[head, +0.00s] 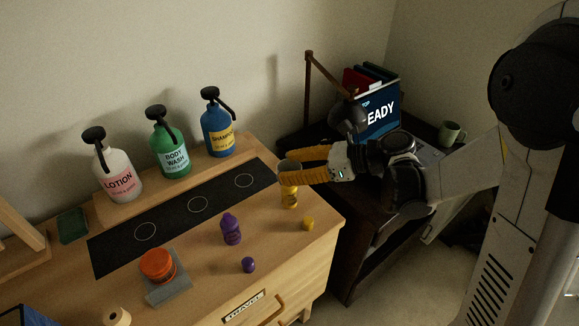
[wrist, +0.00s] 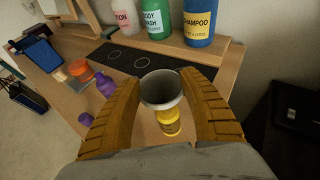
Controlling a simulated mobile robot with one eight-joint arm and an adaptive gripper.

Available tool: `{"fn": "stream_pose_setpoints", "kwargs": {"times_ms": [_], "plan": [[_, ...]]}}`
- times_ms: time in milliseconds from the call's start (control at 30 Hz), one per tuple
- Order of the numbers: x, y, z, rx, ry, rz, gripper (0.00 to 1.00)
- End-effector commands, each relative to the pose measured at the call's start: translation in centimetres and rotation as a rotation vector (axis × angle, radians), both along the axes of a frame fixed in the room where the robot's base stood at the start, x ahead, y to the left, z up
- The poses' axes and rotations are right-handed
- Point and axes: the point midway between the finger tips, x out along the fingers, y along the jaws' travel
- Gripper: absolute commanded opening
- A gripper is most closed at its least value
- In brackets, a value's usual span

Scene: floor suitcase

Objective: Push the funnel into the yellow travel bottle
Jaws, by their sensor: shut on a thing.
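My gripper (head: 303,168) has yellow-orange fingers and is shut on the grey funnel (wrist: 161,90), one finger on each side of it in the wrist view (wrist: 160,76). The funnel's wide mouth faces up. The yellow travel bottle (head: 289,197) stands upright on the wooden dresser top near its right end, directly below the funnel; it also shows in the wrist view (wrist: 168,124). The funnel's spout is hidden, so I cannot tell whether it is inside the bottle neck.
A yellow cap (head: 308,224), a purple bottle (head: 231,230) and a purple cap (head: 248,265) stand nearby. An orange jar (head: 157,265) is at the left. Lotion (head: 118,175), body wash (head: 170,150) and shampoo (head: 218,132) pump bottles stand behind a black mat (head: 170,222).

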Motion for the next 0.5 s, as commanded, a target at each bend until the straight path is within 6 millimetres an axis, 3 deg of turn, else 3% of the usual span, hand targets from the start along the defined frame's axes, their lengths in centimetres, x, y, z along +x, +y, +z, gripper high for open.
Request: {"fn": "stream_pose_setpoints", "kwargs": {"times_ms": [33, 100, 500], "plan": [[0.00, 0.00, 0.00, 0.000, 0.000, 0.000, 0.56], [0.00, 0.00, 0.00, 0.000, 0.000, 0.000, 0.75], [-0.17, -0.76, 0.31, 0.000, 0.000, -0.002, 0.75]]}}
